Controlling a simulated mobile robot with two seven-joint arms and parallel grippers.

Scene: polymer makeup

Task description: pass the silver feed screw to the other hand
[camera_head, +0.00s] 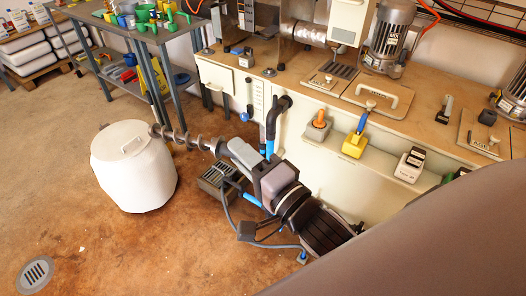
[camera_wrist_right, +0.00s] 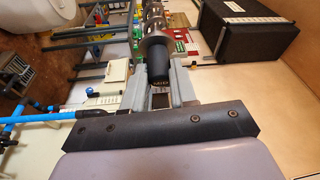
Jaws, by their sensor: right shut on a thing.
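The silver feed screw (camera_head: 184,137) is held out level to the left in the head view, its spiral flights bare and its tip in front of the white drum. My right gripper (camera_head: 226,148) is shut on its near end. In the right wrist view the two grey fingers (camera_wrist_right: 158,92) close around the screw's dark shank (camera_wrist_right: 157,70), with a silver collar and flights beyond. The part of the shank between the fingers is partly hidden. My left gripper does not show in either view.
A white lidded drum (camera_head: 133,170) stands on the brown floor behind the screw's tip. A workbench (camera_head: 270,83) with motors and tools runs along the right. A grey rack (camera_head: 150,75) stands at the back left. Floor at the lower left is clear around a round drain (camera_head: 36,273).

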